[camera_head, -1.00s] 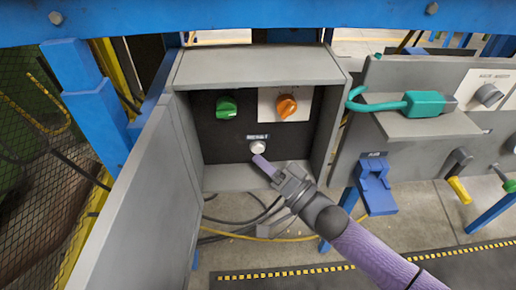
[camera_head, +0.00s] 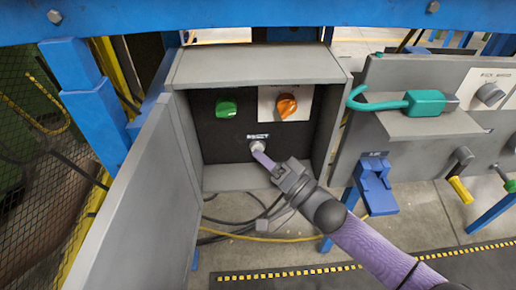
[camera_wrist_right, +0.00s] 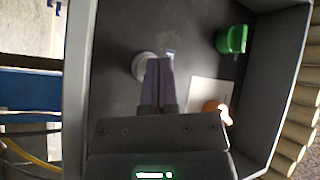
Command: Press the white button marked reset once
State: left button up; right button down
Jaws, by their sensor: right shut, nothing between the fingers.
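The white button (camera_head: 257,146) sits low on the dark back panel of an open grey box (camera_head: 258,68), under a small label (camera_head: 257,136) that seems to read reset. My right gripper (camera_head: 259,154) is shut and empty, its fingertips at the button's lower edge in the head view. In the right wrist view the closed fingers (camera_wrist_right: 159,62) overlap the right part of the button (camera_wrist_right: 142,66). I cannot tell whether they touch it or whether it is pushed in. My left gripper is not in view.
A green knob (camera_head: 226,108) and an orange knob (camera_head: 287,107) are above the button. The box's grey door (camera_head: 140,205) stands open at left. To the right are a teal handle (camera_head: 425,103), a blue bracket (camera_head: 375,188) and a yellow-handled lever (camera_head: 459,189).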

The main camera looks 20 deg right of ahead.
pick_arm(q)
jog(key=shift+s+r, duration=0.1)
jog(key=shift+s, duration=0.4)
pick_arm(e)
jog(key=shift+w, duration=0.15)
jog(key=shift+s+a+r+p, duration=0.15)
jog(key=shift+s+p, duration=0.45)
jog(key=shift+s, duration=0.2)
jog(key=shift+s+a+p, duration=0.15)
jog(key=shift+s+p, duration=0.2)
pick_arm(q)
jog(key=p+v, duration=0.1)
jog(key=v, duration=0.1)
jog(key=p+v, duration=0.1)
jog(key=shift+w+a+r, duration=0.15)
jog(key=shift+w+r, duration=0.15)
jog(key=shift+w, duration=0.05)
pick_arm(e)
jog(key=s, duration=0.2)
jog(key=s+a, duration=0.1)
jog(key=s, duration=0.1)
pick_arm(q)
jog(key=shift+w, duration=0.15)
